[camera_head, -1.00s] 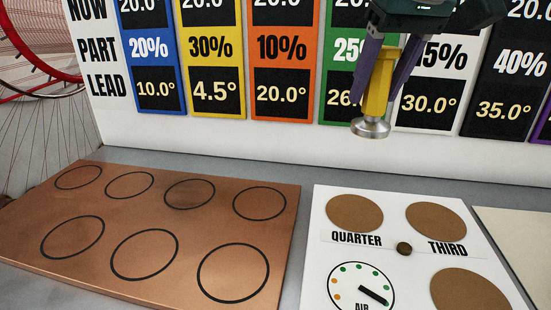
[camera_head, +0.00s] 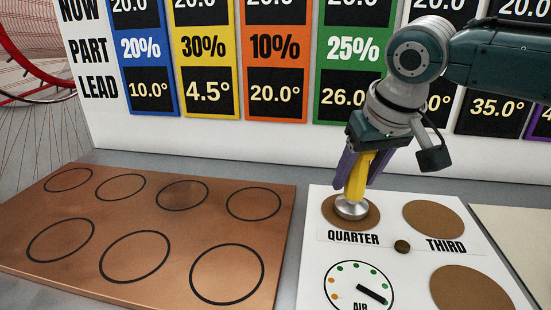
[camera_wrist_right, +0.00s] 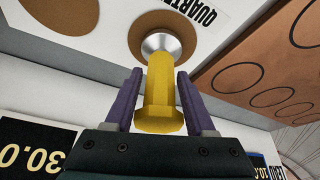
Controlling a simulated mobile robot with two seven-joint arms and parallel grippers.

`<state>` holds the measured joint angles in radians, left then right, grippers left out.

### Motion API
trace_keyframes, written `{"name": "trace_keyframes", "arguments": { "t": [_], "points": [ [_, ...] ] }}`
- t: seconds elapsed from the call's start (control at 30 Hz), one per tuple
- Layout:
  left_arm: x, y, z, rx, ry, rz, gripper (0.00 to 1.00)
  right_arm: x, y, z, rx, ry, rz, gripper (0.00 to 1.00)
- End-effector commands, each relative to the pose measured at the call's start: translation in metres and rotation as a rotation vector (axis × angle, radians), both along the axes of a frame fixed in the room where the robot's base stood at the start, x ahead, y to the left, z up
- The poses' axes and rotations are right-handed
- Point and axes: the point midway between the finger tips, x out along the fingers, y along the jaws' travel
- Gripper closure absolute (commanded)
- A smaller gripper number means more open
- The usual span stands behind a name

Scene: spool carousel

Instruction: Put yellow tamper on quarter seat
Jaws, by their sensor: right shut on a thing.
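The yellow tamper (camera_head: 356,180) has a yellow handle and a round silver metal foot. My right gripper (camera_head: 356,165) is shut on its handle, with purple fingers on either side. The foot is over the brown round quarter seat (camera_head: 371,217), above the word QUARTER on the white board. I cannot tell whether the foot touches the seat. In the right wrist view the tamper (camera_wrist_right: 160,90) stands between the fingers, with its foot over the brown quarter seat (camera_wrist_right: 139,28). My left gripper is not in view.
A copper plate (camera_head: 100,215) with several empty outlined circles lies left. A coloured chart (camera_head: 275,70) stands behind.

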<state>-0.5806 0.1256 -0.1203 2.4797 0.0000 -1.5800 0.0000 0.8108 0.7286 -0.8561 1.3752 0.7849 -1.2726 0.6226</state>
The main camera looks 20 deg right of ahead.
Motion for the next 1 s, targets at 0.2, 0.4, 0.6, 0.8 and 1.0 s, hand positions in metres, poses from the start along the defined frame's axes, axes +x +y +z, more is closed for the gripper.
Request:
{"name": "trace_keyframes", "arguments": {
  "t": [0.2,0.4,0.6,0.8,1.0],
  "points": [
    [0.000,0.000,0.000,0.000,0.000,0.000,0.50,0.000,0.000,-0.003,0.000,0.001,0.000,0.44],
    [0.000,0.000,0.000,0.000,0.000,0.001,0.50,0.000,0.000,-0.002,0.000,0.000,0.000,0.21],
    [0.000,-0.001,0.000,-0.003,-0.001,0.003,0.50,0.000,0.000,-0.002,0.000,0.000,0.000,0.15],
    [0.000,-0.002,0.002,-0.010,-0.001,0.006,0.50,-0.001,0.000,0.005,0.001,-0.001,0.000,0.15],
    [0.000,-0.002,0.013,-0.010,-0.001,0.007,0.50,-0.014,0.002,0.040,0.001,-0.003,0.002,0.15]
  ]
}}
